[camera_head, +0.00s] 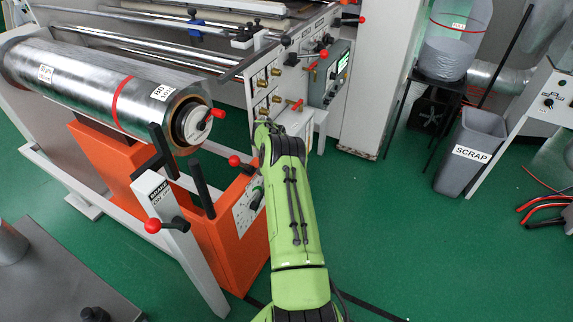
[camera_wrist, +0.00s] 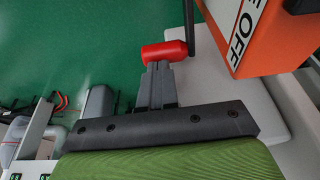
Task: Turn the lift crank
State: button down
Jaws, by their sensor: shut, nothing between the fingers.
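The lift crank shows in the head view as a red knob (camera_head: 235,160) on a dark arm, beside the orange stand's white panel. My green arm covers part of that area and hides my gripper from the head view. In the wrist view my gripper (camera_wrist: 158,68) has its grey fingers together and empty. A red cylindrical knob (camera_wrist: 165,51) lies right at the fingertips, with a dark rod running up from its right end. It appears to be the crank's knob. I cannot tell whether the fingers touch it.
The orange stand (camera_head: 215,235) is beneath a foil roll (camera_head: 75,80). A white brake post (camera_head: 170,205) with a red-knobbed lever is at the left. In the wrist view an orange box (camera_wrist: 262,40) is close on the right. Green floor is open toward the grey scrap bin (camera_head: 470,150).

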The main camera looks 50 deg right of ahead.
jog(key=shift+d+b+x, duration=0.15)
jog(key=shift+b+x, duration=0.3)
jog(key=shift+x, duration=0.2)
jog(key=shift+d+b+x, duration=0.15)
jog(key=shift+b+x, duration=0.3)
jog(key=shift+x, duration=0.2)
jog(key=shift+r, duration=0.1)
